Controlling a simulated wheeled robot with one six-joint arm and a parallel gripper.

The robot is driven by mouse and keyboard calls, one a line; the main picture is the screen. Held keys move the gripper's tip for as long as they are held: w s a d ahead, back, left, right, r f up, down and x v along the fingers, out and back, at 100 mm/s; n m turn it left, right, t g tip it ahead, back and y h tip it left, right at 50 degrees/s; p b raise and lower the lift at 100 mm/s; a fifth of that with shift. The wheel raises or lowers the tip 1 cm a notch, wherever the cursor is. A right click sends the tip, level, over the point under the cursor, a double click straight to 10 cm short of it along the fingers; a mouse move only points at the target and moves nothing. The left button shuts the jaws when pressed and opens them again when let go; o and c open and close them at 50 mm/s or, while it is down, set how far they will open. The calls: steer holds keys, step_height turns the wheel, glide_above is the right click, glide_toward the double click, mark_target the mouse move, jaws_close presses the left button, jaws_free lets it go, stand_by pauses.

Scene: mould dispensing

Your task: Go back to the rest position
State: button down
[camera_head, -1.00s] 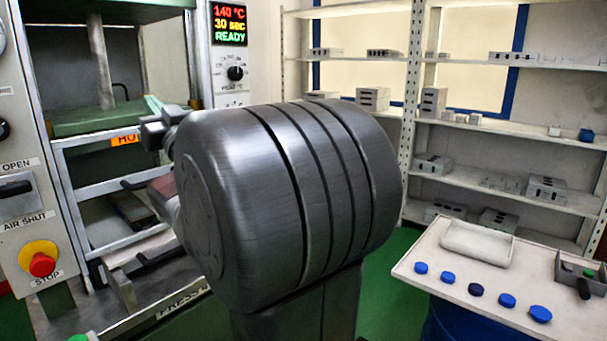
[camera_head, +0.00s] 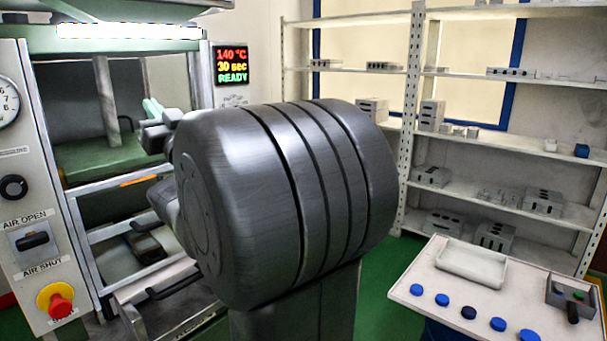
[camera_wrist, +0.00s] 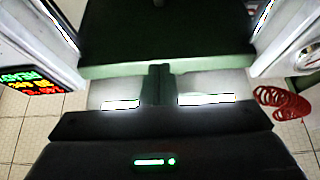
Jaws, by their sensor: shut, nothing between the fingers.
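My gripper (camera_wrist: 160,72) shows in the wrist view as two dark fingers pressed together, with nothing between them. In the wrist view it points towards a dark green surface (camera_wrist: 165,35) between pale side walls. In the head view my large grey arm link fills the middle and hides part of the press. The press (camera_head: 100,165) stands at the left, with green plates and a display (camera_head: 231,65) reading 140 °C, 30 sec, READY.
A red stop button (camera_head: 60,305) and an air lever (camera_head: 32,241) are on the press panel. A white table (camera_head: 420,283) with a pale tray (camera_head: 470,262) and several blue discs is at the right. Shelves (camera_head: 500,75) with grey blocks stand behind. Green floor shows between.

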steer(key=shift+r, duration=0.9)
steer(key=shift+d, duration=0.15)
